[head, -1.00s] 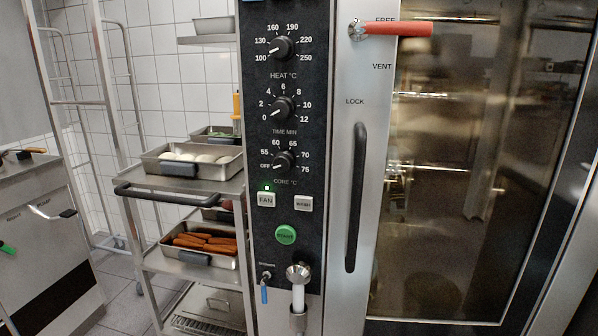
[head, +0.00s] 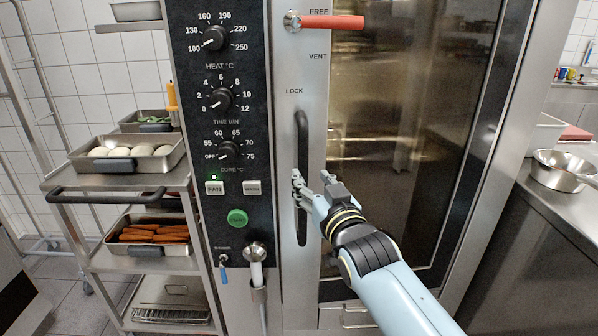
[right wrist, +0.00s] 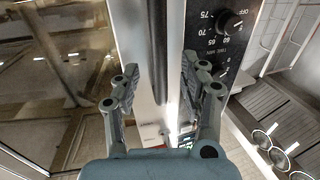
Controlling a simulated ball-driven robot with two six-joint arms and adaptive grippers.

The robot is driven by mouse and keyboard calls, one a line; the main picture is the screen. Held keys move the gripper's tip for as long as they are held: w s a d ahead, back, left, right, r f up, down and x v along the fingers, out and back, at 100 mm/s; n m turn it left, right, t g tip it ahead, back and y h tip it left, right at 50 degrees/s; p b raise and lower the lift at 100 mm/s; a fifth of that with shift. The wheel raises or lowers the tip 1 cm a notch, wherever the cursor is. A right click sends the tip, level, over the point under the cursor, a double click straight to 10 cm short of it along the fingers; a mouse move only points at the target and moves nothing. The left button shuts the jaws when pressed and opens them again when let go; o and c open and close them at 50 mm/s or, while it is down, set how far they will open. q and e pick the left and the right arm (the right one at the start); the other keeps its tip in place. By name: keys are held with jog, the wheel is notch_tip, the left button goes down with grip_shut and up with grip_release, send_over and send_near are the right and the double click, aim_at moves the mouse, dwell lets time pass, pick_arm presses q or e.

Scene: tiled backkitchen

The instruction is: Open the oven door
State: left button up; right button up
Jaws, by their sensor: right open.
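The oven door (head: 385,165) is shut and has a large glass pane in a steel frame. Its long black vertical handle (head: 302,135) is on the door's left side. A red latch lever (head: 333,22) above it points right, level with the FREE label. My right gripper (head: 313,185) is in front of the handle's lower half. In the right wrist view the handle (right wrist: 160,50) runs between the spread fingers of my open right gripper (right wrist: 160,85); I cannot tell whether they touch it. My left gripper is out of view.
The control panel (head: 250,110) with knobs and buttons is left of the handle. A steel trolley (head: 75,183) with food trays stands further left. A counter (head: 560,205) with a steel pan (head: 563,168) is at the right, beside the oven.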

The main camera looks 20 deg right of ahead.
aim_at(305, 171)
jog(key=w+b, duration=0.1)
jog(key=w, duration=0.1)
jog(key=w+b, duration=0.1)
jog(key=w, duration=0.2)
jog(key=shift+w+f+b, duration=0.2)
jog(key=shift+w+b, duration=0.15)
jog(key=shift+w, duration=0.35)
jog(key=shift+r, duration=0.1)
grip_shut()
